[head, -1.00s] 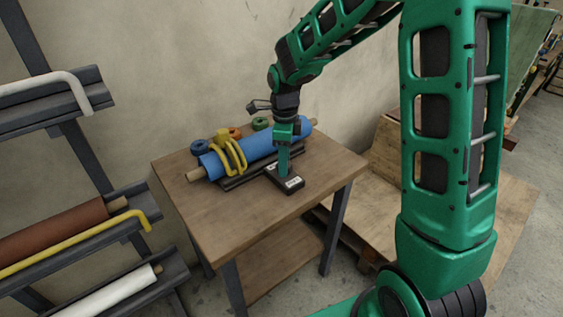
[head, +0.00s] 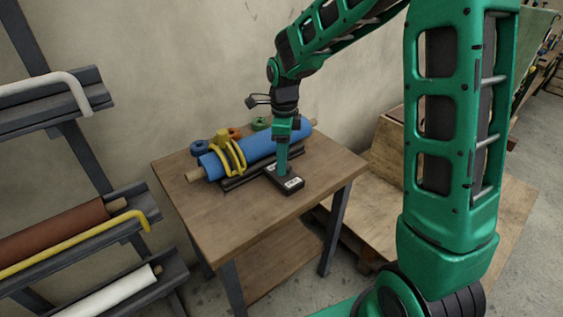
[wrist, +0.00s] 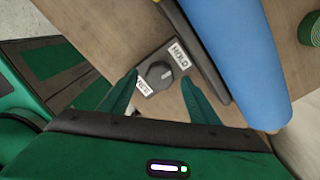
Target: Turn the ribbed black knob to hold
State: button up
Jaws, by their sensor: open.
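The ribbed black knob (wrist: 157,75) sits on a small dark control box, between a HOLD label (wrist: 181,58) and a second label (wrist: 143,87) that I cannot read surely. A small pale mark shows on the knob's right side, toward the HOLD side. My gripper (wrist: 158,77) is open, with one green finger on each side of the knob; contact is not clear. In the head view the box (head: 290,185) is on the table and my gripper (head: 283,170) points down over it, hiding the knob.
A blue roll (head: 262,146) with a yellow clamp (head: 232,156) lies behind the box on the wooden table (head: 225,212). Small tape rolls (head: 260,124) lie behind it. A rack (head: 120,200) with rolls stands at left. The table's front is clear.

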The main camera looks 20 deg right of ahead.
notch_tip(320, 180, up, 9)
dwell(0.3)
dwell(0.4)
jog(key=s+d+n, duration=0.5)
jog(key=s, duration=0.5)
jog(key=s+d+n, duration=0.6)
jog(key=s, duration=0.5)
jog(key=s+d+f+n, duration=0.1)
jog(key=s+d+n, duration=0.4)
jog(key=s, duration=0.5)
jog(key=shift+s+d+n, duration=0.15)
jog(key=shift+d+n, duration=0.25)
jog(key=shift+n, duration=0.2)
jog(key=shift+f, duration=0.1)
